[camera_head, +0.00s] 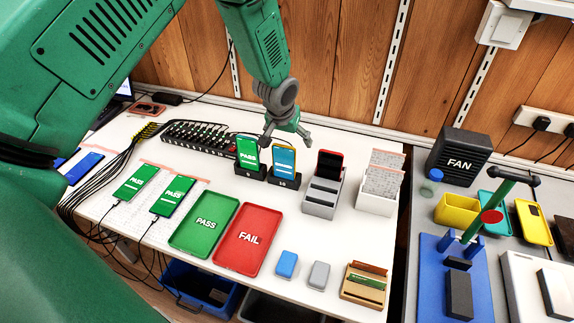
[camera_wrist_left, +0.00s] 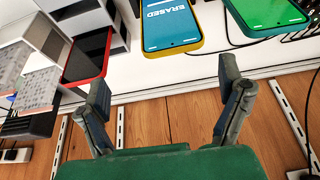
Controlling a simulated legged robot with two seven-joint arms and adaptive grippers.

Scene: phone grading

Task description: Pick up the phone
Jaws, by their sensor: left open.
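My left gripper (camera_head: 287,134) hangs open and empty just above and behind the two upright phones. A blue phone in a yellow case (camera_head: 284,160) stands in a black dock (camera_head: 283,180); in the left wrist view this phone (camera_wrist_left: 172,20) reads ERASED and lies beyond the space between the open fingers (camera_wrist_left: 164,78). A green-screened phone (camera_head: 247,152) marked PASS stands in the dock to its left. Two more PASS phones (camera_head: 135,181) (camera_head: 173,194) and a blue-screened phone (camera_head: 83,167) lie on the table. My right gripper is not in view.
A grey rack (camera_head: 322,196) with a red-edged phone (camera_head: 328,163) stands right of the docks. A green PASS tray (camera_head: 190,240) and a red FAIL tray (camera_head: 235,259) lie in front, empty. A cabled black hub (camera_head: 196,137) is behind left; a wooden wall is close behind.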

